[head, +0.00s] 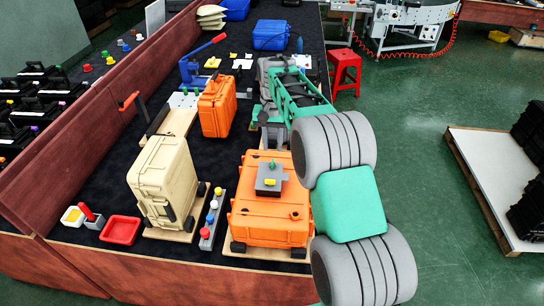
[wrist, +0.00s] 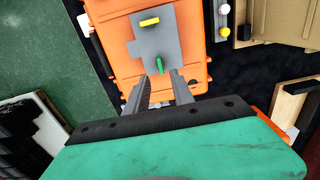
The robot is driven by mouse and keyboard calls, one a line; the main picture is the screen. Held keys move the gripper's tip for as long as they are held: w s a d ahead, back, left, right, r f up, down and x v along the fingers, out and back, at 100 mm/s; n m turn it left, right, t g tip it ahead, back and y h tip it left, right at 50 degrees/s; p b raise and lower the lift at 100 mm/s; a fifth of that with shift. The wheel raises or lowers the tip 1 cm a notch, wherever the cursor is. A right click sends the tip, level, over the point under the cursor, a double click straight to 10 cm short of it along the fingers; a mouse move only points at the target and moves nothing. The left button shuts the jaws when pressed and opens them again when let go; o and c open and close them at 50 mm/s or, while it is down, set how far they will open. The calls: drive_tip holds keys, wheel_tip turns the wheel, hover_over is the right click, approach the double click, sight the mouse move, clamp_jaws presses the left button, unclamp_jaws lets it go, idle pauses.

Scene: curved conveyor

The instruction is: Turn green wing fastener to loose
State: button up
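The green wing fastener (wrist: 159,66) stands on a grey plate (wrist: 147,42) on top of an orange case (wrist: 190,50). In the wrist view its wing runs roughly up and down the picture. It also shows in the head view (head: 272,163). A yellow wing fastener (wrist: 149,22) on the same plate lies crosswise in the wrist view. My gripper (wrist: 160,79) is open and empty. Its two grey fingers lie to either side of the green fastener's line, with the fastener just beyond the tips. Whether they overlap it in height I cannot tell.
A beige case (head: 163,180) and a strip of coloured knobs (head: 213,217) stand left of the orange case. A red tray (head: 121,230) lies at the front. A second orange case (head: 217,106) stands farther back. Green floor is open on the right.

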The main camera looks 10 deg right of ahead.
sight(273, 162)
wheel_tip(273, 162, down, 7)
drive_tip(key=shift+a+p, duration=0.1)
drive_tip(key=shift+p, duration=0.7)
clamp_jaws()
